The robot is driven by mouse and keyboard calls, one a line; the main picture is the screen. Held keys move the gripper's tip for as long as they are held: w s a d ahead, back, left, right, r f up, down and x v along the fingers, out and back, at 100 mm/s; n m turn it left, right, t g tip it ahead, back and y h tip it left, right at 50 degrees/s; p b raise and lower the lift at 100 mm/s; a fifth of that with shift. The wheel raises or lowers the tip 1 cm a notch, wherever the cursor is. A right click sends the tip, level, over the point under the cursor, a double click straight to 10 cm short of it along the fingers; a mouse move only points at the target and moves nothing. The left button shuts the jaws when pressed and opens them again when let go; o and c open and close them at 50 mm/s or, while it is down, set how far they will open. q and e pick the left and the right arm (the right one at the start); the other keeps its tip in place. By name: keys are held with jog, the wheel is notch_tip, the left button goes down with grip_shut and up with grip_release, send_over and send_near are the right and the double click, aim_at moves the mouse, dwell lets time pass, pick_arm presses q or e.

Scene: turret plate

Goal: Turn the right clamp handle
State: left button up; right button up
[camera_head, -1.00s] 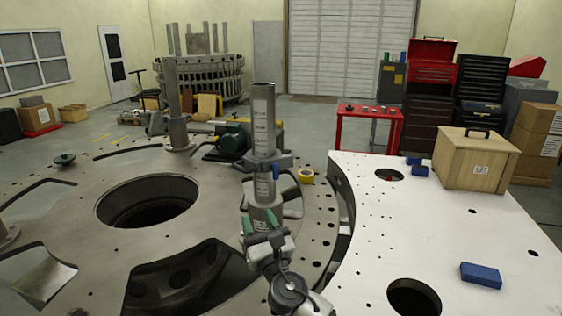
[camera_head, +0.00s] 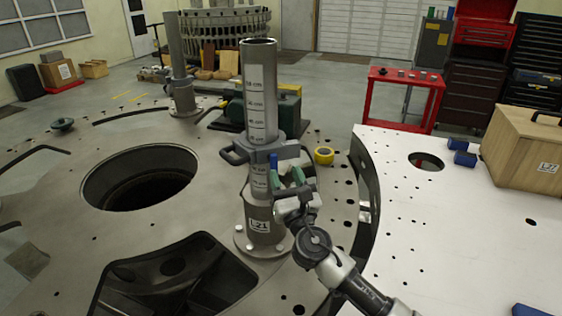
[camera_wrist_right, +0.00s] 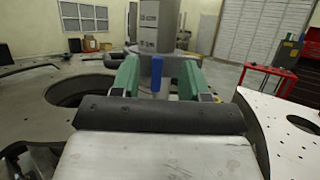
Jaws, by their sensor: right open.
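A grey clamp (camera_head: 262,150) is fitted around the tall metal post (camera_head: 259,95), which carries white scale labels. A dark looped handle (camera_head: 230,155) sticks out on the clamp's left. A blue upright handle (camera_head: 274,161) hangs at the clamp's front right; it also shows in the right wrist view (camera_wrist_right: 156,76). My right gripper (camera_head: 285,178), with green fingers, is open just below and in front of the clamp. In the wrist view its fingers (camera_wrist_right: 159,72) stand on either side of the blue handle, with visible gaps; contact is not seen. My left gripper is out of view.
The post stands on a large round metal plate (camera_head: 120,245) with a round hole at left and a dark opening in front. A yellow tape roll (camera_head: 324,156) lies right of the post. A white plate (camera_head: 430,230) with a wooden box (camera_head: 525,150) is at right.

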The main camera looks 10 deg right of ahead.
aim_at(273, 163)
notch_tip(273, 163, down, 6)
jog(key=b, duration=0.6)
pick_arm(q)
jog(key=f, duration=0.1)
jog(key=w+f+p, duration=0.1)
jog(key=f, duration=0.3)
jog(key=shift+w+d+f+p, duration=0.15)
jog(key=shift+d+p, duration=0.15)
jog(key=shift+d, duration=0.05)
pick_arm(e)
jog(key=x, duration=1)
jog(key=shift+w+f, duration=0.1)
jog(key=shift+w, duration=0.3)
grip_shut()
